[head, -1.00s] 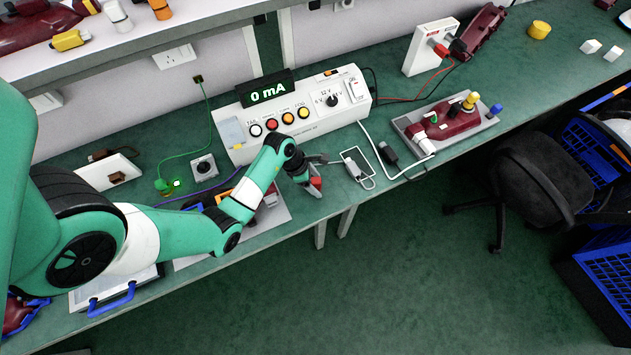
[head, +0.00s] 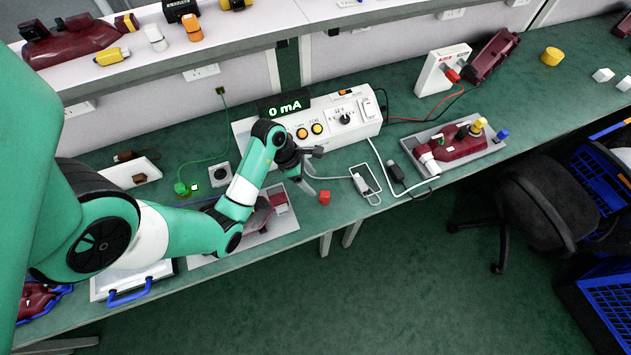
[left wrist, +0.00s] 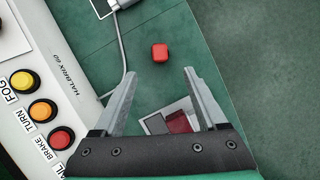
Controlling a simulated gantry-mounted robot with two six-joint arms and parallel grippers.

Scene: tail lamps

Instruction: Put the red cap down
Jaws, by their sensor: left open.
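The red cap (head: 324,197) lies on the green bench top near its front edge, just right of a grey tray. In the left wrist view the red cap (left wrist: 159,53) lies ahead of the fingertips, apart from both. My left gripper (head: 312,176) is open and empty just left of the cap, and its spread fingers show in the left wrist view (left wrist: 160,75). My right gripper is not in view.
The test box (head: 345,121) with buttons stands behind the gripper. A grey tray (head: 291,224) with dark red lamp parts lies beneath my arm. A white cable (head: 375,152) and a small white-framed item (head: 365,181) lie to the right. The bench's front edge is close.

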